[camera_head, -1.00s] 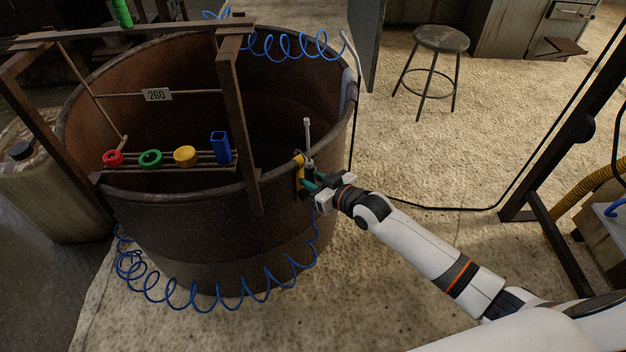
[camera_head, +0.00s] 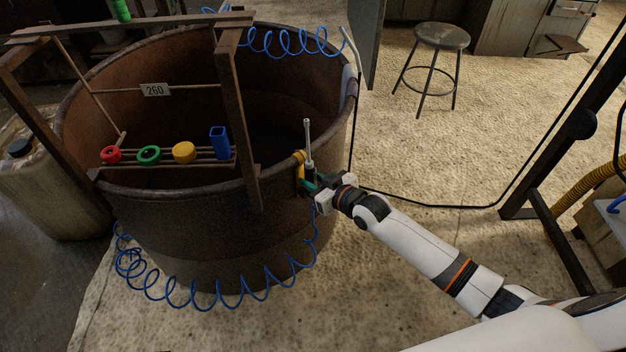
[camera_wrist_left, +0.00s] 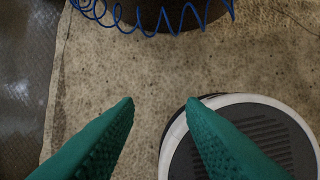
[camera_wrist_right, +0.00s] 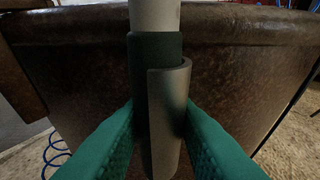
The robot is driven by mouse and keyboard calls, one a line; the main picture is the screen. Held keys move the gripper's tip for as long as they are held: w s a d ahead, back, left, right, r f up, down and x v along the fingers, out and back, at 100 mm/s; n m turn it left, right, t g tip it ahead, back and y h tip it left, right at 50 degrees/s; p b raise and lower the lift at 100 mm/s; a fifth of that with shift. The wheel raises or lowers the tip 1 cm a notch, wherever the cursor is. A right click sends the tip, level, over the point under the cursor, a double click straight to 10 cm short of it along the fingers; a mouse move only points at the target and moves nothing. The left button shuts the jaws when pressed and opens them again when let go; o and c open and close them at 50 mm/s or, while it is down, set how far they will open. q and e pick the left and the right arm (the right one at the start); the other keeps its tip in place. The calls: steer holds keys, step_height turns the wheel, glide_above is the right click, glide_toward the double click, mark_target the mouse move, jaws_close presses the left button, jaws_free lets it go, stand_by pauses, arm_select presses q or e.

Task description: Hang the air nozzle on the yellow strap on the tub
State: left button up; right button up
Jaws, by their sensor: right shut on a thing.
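The air nozzle (camera_head: 308,141) stands upright at the tub's near right rim, its thin metal tube pointing up. My right gripper (camera_head: 313,186) is shut on its dark lower body. The right wrist view shows the nozzle (camera_wrist_right: 158,105) between both green fingers, with the tub wall behind it. The yellow strap (camera_head: 300,166) hangs over the rim of the rusty tub (camera_head: 170,215), just left of the nozzle. I cannot tell whether nozzle and strap touch. My left gripper (camera_wrist_left: 163,100) is open and empty above the floor, seen only in the left wrist view.
A blue coiled hose (camera_head: 190,297) hangs in front of the tub. A stool (camera_head: 441,38) stands behind on open floor. A black cable (camera_head: 440,207) crosses the floor.

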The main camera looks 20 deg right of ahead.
steer(key=o, duration=0.7)
steer(key=shift+r, duration=0.1)
steer(key=shift+o, duration=0.5)
